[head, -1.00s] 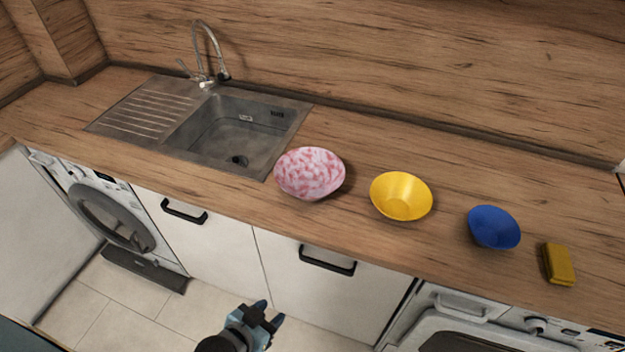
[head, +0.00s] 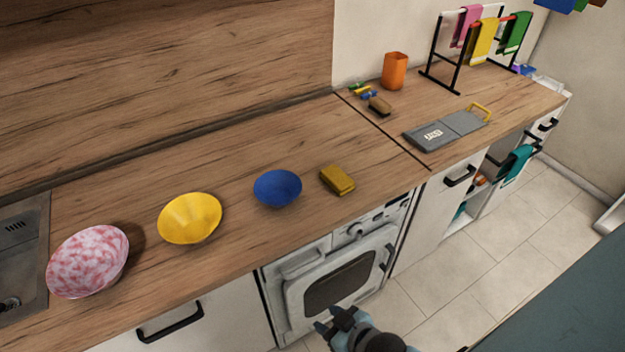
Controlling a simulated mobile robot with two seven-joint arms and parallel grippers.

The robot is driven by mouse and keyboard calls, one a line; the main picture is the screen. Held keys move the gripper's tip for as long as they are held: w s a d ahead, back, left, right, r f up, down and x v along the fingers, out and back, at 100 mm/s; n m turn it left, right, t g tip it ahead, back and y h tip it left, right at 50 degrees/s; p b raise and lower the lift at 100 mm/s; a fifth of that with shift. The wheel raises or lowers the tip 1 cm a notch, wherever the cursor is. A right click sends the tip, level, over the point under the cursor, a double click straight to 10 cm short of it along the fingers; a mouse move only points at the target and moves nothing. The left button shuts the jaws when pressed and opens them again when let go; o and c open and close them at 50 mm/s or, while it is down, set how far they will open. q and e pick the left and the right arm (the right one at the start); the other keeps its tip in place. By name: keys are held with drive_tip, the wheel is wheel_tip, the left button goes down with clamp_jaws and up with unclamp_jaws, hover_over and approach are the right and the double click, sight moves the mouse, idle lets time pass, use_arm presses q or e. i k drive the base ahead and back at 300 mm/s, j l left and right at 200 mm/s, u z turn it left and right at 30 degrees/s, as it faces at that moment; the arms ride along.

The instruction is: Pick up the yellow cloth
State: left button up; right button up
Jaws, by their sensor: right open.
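A yellow cloth (head: 482,43) hangs on a black rack (head: 456,72) at the back right of the counter. A pink cloth (head: 466,27) hangs to its left and a green cloth (head: 514,34) to its right on the same rack. My right gripper (head: 335,322) is low at the bottom of the head view, in front of the oven and below the counter edge. It is open and empty, far from the yellow cloth. My left gripper is not in view.
On the counter are a pink-white bowl (head: 88,262), a yellow bowl (head: 190,218), a blue bowl (head: 278,188), a yellow sponge-like block (head: 338,180), an orange cup (head: 395,71) and a grey board (head: 430,136). A teal cloth (head: 517,163) hangs below the counter.

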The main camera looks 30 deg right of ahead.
sight(337, 180)
drive_tip(key=l+u, duration=0.15)
drive_tip(key=u, duration=0.2)
drive_tip(key=l+u, duration=0.15)
drive_tip(key=u, duration=0.2)
drive_tip(key=l+u, duration=0.1)
drive_tip(key=u, duration=0.3)
drive_tip(key=k+l+u, duration=0.3)
drive_tip(key=l, duration=0.15)
drive_tip(key=k+l+u, duration=0.45)
drive_tip(key=k+l, duration=0.2)
drive_tip(key=l, duration=0.15)
drive_tip(key=k+l+u, duration=0.1)
drive_tip(key=k+l, duration=0.2)
drive_tip(key=l, duration=0.15)
